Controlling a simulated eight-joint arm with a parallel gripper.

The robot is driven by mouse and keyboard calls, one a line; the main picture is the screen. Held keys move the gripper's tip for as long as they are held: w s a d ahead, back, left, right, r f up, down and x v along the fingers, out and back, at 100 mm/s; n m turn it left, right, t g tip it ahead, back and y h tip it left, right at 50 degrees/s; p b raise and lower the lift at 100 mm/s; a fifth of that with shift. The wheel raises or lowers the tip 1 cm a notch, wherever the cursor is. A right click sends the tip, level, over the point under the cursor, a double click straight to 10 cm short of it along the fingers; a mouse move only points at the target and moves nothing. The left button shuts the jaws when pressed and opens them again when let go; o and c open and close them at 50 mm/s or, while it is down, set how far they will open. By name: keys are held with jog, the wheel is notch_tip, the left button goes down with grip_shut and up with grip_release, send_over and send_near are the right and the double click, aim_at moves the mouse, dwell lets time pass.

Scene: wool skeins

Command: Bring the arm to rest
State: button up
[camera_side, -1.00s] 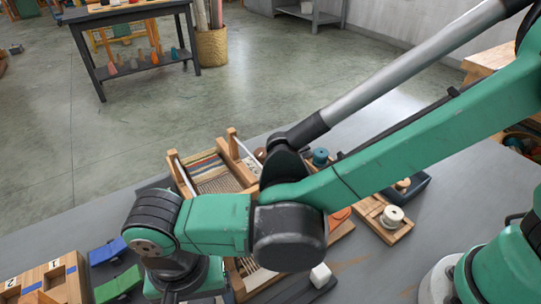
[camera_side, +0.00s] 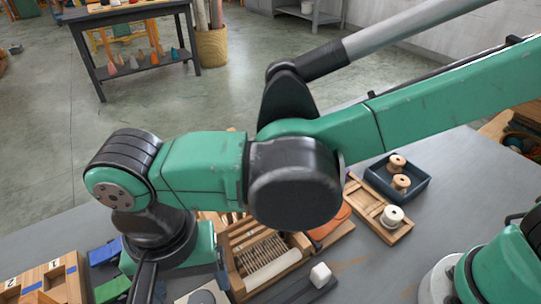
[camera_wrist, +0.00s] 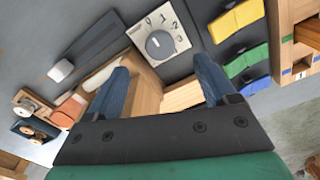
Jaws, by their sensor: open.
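My gripper (camera_wrist: 161,75) shows in the wrist view as two blue fingers set wide apart, with nothing between them. It is above the table, over the wooden loom frame and near a pale square plate with a round grey dial (camera_wrist: 160,44). In the side view my wrist hangs downward at the lower left, and the fingers are cut off by the bottom edge.
The loom (camera_side: 262,258) is partly hidden under my arm. A numbered wooden rack (camera_side: 58,280) stands at the lower left. A dark tray (camera_side: 415,178) with spools and a wooden tray (camera_side: 372,215) with a white spool lie right.

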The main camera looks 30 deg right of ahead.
jog(key=w+a+r+n+t+y, duration=0.1)
jog(key=w+r+t+y, duration=0.1)
jog(key=w+r+y, duration=0.3)
jog(key=w+d+r+t, duration=0.1)
jog(key=d, duration=0.1)
jog(key=w+d+r+t+y, duration=0.1)
jog(key=d, duration=0.2)
jog(key=w+d+r+t, duration=0.1)
jog(key=d, duration=0.2)
jog(key=shift+r+n+y, duration=0.35)
jog(key=shift+n+y, duration=0.05)
jog(key=s+d+f+n+t+h, duration=0.1)
jog(key=d+f+h, duration=0.1)
jog(key=d, duration=1)
jog(key=s+d+f+n+t+h, duration=0.1)
jog(key=d+h, duration=0.3)
jog(key=d, duration=0.7)
jog(key=shift+s+d+f+n+h, duration=0.3)
jog(key=shift+s+d+f+h, duration=0.1)
jog(key=shift+s+f, duration=0.3)
